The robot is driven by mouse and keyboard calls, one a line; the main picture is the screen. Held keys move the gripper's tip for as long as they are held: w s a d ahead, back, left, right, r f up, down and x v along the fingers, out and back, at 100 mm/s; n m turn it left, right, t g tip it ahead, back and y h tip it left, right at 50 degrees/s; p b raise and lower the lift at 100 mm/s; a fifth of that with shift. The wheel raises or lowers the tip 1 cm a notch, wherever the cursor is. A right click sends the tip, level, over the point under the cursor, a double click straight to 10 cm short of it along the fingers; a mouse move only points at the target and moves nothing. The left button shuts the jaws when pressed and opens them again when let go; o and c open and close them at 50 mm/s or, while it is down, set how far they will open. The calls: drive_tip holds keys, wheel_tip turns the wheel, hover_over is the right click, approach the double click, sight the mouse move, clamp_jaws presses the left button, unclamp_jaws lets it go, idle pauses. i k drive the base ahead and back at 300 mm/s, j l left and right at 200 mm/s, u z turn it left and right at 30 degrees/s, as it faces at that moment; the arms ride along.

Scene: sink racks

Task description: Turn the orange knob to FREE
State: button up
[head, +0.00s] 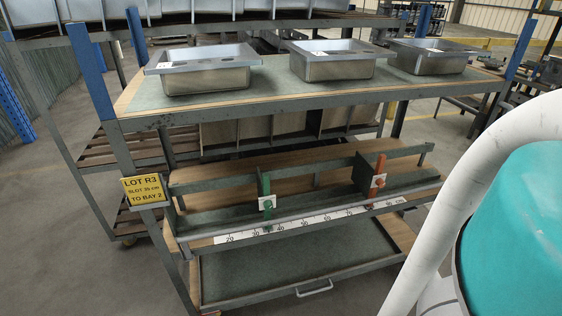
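An orange knob (379,181) sits on a upright orange post at the right part of the slotted shelf, beside a dark divider plate (367,178). A small white label (373,193) is on the post, but its lettering is too small to read, so I cannot tell the knob's setting. A similar green post with a green knob (268,205) and white label stands further left. Both posts stand behind a white ruler strip (300,222) with numbers along the shelf's front edge. My gripper is not in view.
A yellow sign (144,190) reads "LOT R3, SLOT 39 cm, TO BAY 2". Steel sinks (333,61) stand on the upper shelf (270,92), above the slotted shelf. A drawer or tray (300,272) lies below. Close white and teal shapes cover the lower right.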

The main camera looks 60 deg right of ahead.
sight(381, 183)
drive_tip(key=z, duration=2.05)
